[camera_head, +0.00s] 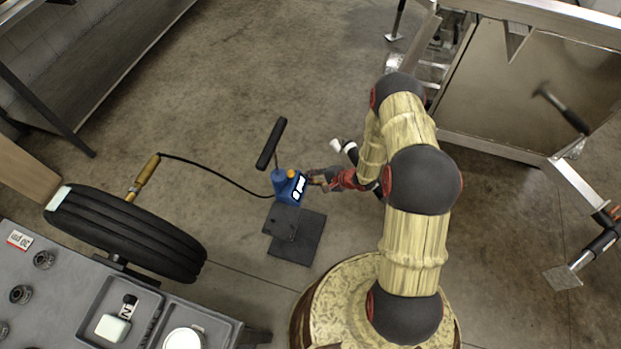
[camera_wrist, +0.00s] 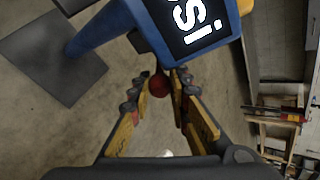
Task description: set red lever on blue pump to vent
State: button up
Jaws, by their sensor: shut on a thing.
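The blue pump (camera_head: 287,185) stands upright on dark plates on the floor, with a black handle above it and a black hose running off to the left. In the wrist view its blue body (camera_wrist: 110,25) and a black panel with white "psi" lettering fill the top. The red lever (camera_wrist: 159,84) shows as a round red end just under the panel. My gripper (camera_wrist: 158,80) has its fingertips around this red end, one on each side, and is shut on it. In the head view my gripper (camera_head: 318,180) is at the pump's right side, and the lever is hidden there.
A black tyre (camera_head: 125,232) and a grey bench (camera_head: 60,275) with trays stand at the lower left. A brass-coloured hose fitting (camera_head: 145,177) is near the tyre. An aluminium trailer (camera_head: 520,95) stands at the right. The floor behind the pump is clear.

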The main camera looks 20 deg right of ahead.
grip_shut()
jog(key=shift+w+a+r+g+h+p, duration=0.3)
jog(key=shift+a+r+g+h+p, duration=0.1)
jog(key=shift+r+g+h+p, duration=0.2)
dwell(0.3)
jog(key=o, duration=0.7)
grip_release()
jog(key=shift+o, duration=0.3)
jog(key=v, duration=1.2)
